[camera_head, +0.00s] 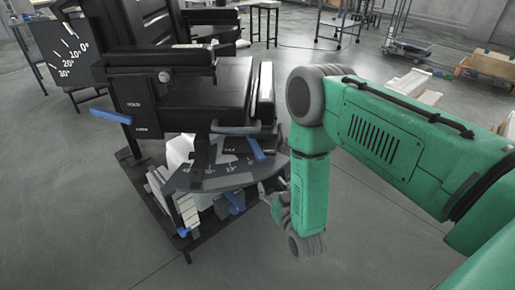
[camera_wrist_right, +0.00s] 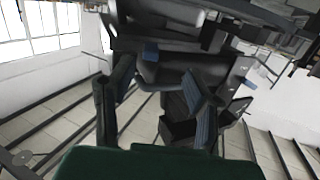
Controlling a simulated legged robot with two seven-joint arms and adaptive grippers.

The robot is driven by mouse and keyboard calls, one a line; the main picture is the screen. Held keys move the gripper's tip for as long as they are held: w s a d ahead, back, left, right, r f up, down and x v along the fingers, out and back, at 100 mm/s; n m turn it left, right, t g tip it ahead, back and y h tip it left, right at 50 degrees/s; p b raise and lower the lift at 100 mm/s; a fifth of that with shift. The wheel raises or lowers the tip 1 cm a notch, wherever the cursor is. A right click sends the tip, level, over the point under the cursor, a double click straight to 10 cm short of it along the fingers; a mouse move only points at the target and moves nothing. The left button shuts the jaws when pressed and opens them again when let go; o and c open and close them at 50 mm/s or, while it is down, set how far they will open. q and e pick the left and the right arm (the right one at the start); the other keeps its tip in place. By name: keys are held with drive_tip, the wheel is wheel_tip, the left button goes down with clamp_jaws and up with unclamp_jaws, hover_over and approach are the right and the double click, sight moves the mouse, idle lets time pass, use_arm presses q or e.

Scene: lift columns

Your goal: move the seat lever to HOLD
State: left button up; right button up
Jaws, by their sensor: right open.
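A black seat (camera_head: 205,95) stands on a dark base. A blue-handled lever (camera_head: 110,116) sticks out to the left from its side panel (camera_head: 140,108), between the printed word HOLD above and a smaller word below. My right gripper (camera_head: 268,194) is right of the seat's lower front, apart from these levers. In the wrist view it is open (camera_wrist_right: 155,112), with dark seat parts beyond. My left gripper is out of view.
A grey scale plate (camera_head: 205,178) with white numbers juts out below the seat, with more blue handles (camera_head: 235,201) under it. A dial board (camera_head: 66,50) stands at the far left. The floor (camera_head: 385,225) is clear at the right front.

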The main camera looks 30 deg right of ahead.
sight(257, 150)
drive_tip(key=shift+t+h, duration=0.3)
drive_tip(key=shift+t, duration=0.3)
drive_tip(key=w+d, duration=0.1)
drive_tip(key=w, duration=0.3)
drive_tip(key=w+d+r+b, duration=0.1)
drive_tip(key=w, duration=0.4)
drive_tip(key=w+d+b, duration=0.1)
drive_tip(key=w, duration=0.4)
drive_tip(key=shift+w+d+r, duration=0.25)
drive_tip(key=shift+d+r, duration=0.05)
drive_tip(key=shift+r, duration=0.1)
clamp_jaws()
